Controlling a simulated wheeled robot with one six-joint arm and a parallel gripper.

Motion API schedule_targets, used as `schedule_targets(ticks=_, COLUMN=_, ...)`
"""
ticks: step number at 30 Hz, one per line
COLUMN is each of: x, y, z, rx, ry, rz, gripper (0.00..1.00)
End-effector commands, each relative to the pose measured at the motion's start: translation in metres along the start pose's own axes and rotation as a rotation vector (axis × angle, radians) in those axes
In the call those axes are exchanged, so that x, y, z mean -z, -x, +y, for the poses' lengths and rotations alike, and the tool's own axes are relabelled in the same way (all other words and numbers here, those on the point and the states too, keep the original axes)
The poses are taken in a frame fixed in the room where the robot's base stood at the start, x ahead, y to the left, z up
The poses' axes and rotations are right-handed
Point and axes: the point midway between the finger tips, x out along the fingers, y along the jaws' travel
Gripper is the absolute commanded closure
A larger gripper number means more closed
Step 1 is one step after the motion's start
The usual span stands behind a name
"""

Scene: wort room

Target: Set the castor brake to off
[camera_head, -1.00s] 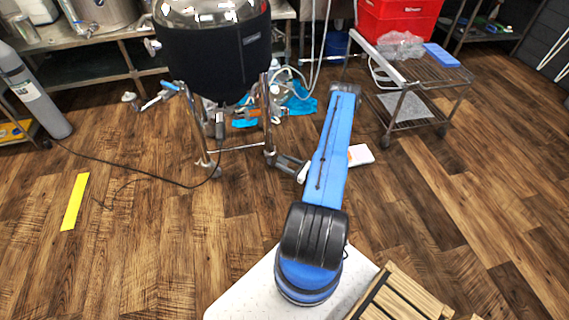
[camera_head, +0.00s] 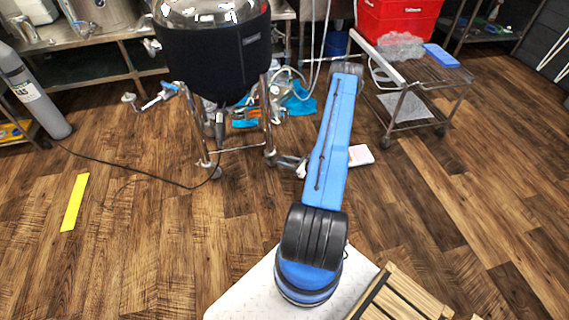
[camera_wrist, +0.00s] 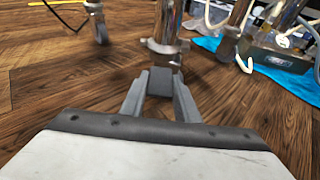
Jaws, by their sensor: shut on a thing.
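The black-jacketed vessel (camera_head: 215,60) stands on metal legs with castors. My gripper (camera_head: 284,161) is low at the front right leg, beside its castor (camera_head: 269,158). In the wrist view my gripper (camera_wrist: 160,98) has its two grey fingers closed in on a dark grey tab at the foot of the metal leg (camera_wrist: 166,25). This tab looks like the castor brake (camera_wrist: 161,80). The fingers and tab hide much of that castor's wheel, and I cannot tell the brake's setting. Another castor (camera_wrist: 100,30) shows to the left.
A black cable (camera_head: 130,176) runs across the floor to the vessel. A blue cloth (camera_wrist: 285,75) is behind at the right.

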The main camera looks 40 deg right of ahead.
Motion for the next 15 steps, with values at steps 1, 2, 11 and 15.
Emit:
schedule_targets(ticks=1, x=-0.004, y=0.001, z=0.0, rx=-0.001, ry=0.001, rz=0.037, gripper=0.94)
schedule_targets(ticks=2, x=-0.005, y=0.001, z=0.0, rx=-0.001, ry=0.002, rz=0.062, gripper=0.94)
schedule_targets(ticks=11, x=-0.015, y=0.002, z=0.001, rx=-0.001, ry=0.002, rz=0.275, gripper=0.94)
schedule_targets(ticks=15, x=-0.017, y=0.003, z=0.0, rx=-0.001, ry=0.002, rz=0.344, gripper=0.94)
